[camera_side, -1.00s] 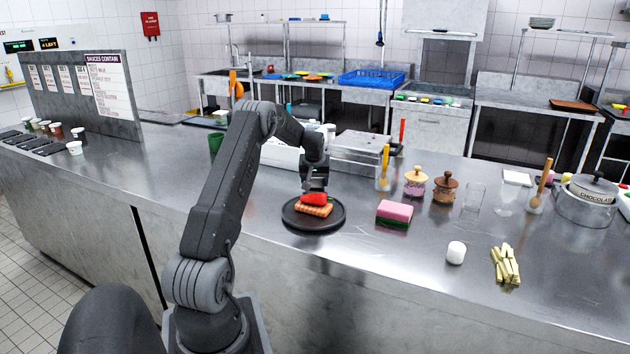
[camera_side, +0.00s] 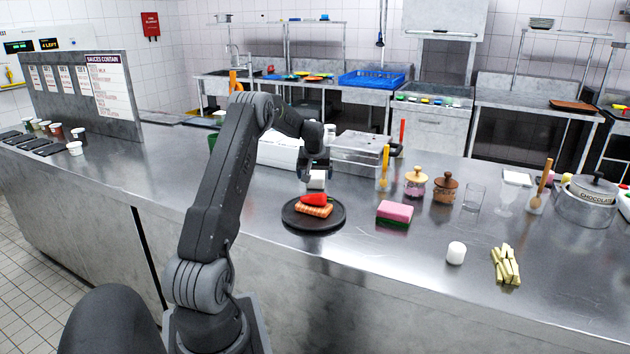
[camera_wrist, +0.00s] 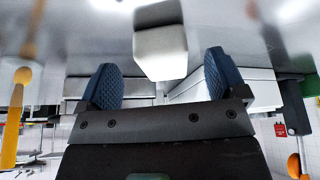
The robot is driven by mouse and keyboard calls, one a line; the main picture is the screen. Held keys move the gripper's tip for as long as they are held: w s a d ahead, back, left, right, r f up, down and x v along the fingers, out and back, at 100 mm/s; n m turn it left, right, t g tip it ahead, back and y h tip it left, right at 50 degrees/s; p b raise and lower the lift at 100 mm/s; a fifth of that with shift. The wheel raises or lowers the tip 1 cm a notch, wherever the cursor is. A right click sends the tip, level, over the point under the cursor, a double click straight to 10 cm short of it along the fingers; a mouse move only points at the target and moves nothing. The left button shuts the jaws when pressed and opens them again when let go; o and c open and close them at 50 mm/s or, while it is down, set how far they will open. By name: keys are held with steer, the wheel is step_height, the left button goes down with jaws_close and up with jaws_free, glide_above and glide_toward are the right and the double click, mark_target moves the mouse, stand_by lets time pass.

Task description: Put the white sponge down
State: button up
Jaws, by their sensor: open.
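A white block (camera_side: 317,181), which I take to be the white sponge, stands on the steel counter just behind the dark round plate (camera_side: 291,222). My gripper (camera_side: 313,170) is close above and around its upper part in the side view and hides some of it. In the wrist view the block (camera_wrist: 160,50) lies ahead of my gripper (camera_wrist: 160,75), centred between the two blue fingertips. The fingers are spread wide, with a visible gap to the block on both sides. The block looks upright on the counter.
The plate bears a waffle (camera_side: 310,211) with a red item (camera_side: 314,199) on top. A pink and green sponge (camera_side: 394,212) lies to its right, with a white cylinder (camera_side: 456,252) and pale sticks (camera_side: 506,264) farther right. A steel box (camera_side: 360,148) stands behind.

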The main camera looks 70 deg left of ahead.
steer(key=v, duration=0.8)
steer(key=w+d+r+m+t+h, duration=0.1)
steer(key=d+r+m, duration=0.3)
steer(key=d, duration=1.1)
steer(key=w+d+r+m+t, duration=0.1)
steer(key=d+r+m, duration=0.2)
steer(key=d+r, duration=0.8)
steer(key=s+d+f+m+t+h, duration=0.1)
steer(key=s+d+f+m, duration=0.2)
steer(key=s+d, duration=0.5)
steer(key=s+d+f+m+t+h, duration=0.1)
steer(key=s+d, duration=0.7)
steer(key=d, duration=0.8)
step_height(320, 180, down, 3)
steer(key=m+h, duration=0.1)
steer(key=m, duration=0.1)
steer(key=shift+s+m, duration=0.3)
steer(key=shift+s, duration=0.05)
